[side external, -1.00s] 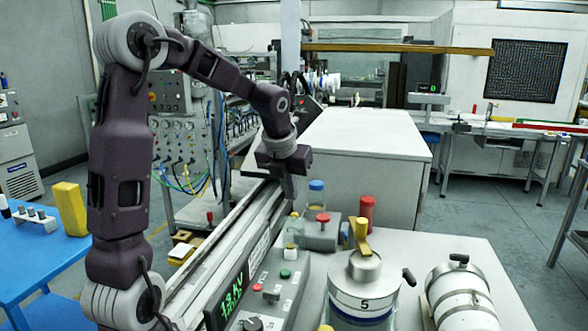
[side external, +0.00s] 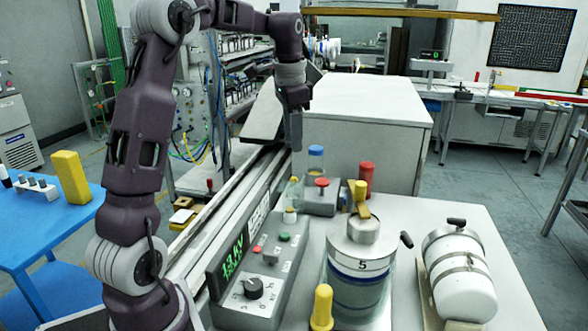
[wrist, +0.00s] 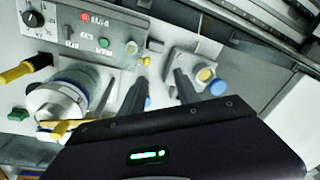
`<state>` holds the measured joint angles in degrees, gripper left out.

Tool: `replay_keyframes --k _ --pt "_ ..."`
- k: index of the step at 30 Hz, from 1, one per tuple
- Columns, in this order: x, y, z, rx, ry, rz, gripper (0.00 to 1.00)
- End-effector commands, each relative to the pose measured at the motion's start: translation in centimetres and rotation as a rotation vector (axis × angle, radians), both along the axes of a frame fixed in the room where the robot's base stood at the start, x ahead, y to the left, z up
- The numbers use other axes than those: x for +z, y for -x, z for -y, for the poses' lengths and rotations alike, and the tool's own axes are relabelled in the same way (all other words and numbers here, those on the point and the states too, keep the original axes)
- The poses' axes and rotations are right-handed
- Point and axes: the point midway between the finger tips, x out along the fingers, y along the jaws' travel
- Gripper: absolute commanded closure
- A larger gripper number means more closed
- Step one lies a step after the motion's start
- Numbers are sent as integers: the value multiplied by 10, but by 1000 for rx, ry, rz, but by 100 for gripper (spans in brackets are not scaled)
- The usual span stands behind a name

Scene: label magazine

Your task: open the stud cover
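My gripper (side external: 296,148) hangs pointing down, above and left of a small grey box (side external: 323,203) with a red knob on top. In the wrist view my gripper (wrist: 158,82) shows two dark fingers, apart, with nothing between them. I cannot tell for sure which part is the stud cover. A lidded drum (side external: 362,268) marked 5 has a yellow lever (side external: 361,205) on its lid; the drum also shows in the wrist view (wrist: 50,100). The gripper touches none of these things that I can see.
The control panel (side external: 258,262) with green display and buttons stands left of the drum. A blue-capped bottle (side external: 316,162), a red cylinder (side external: 366,176) and a yellow knob (side external: 322,305) stand around it. A strapped white cylinder (side external: 460,280) lies at right. A large white cabinet (side external: 365,115) stands behind.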

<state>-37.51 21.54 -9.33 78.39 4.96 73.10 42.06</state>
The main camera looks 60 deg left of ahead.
Motion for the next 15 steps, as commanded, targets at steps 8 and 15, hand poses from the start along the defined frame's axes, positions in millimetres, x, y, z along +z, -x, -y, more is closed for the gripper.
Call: replay_keyframes --k 8,15 --pt "-18 5 12 916 119 -44 62" --pt "-42 6 13 1037 126 -55 62"
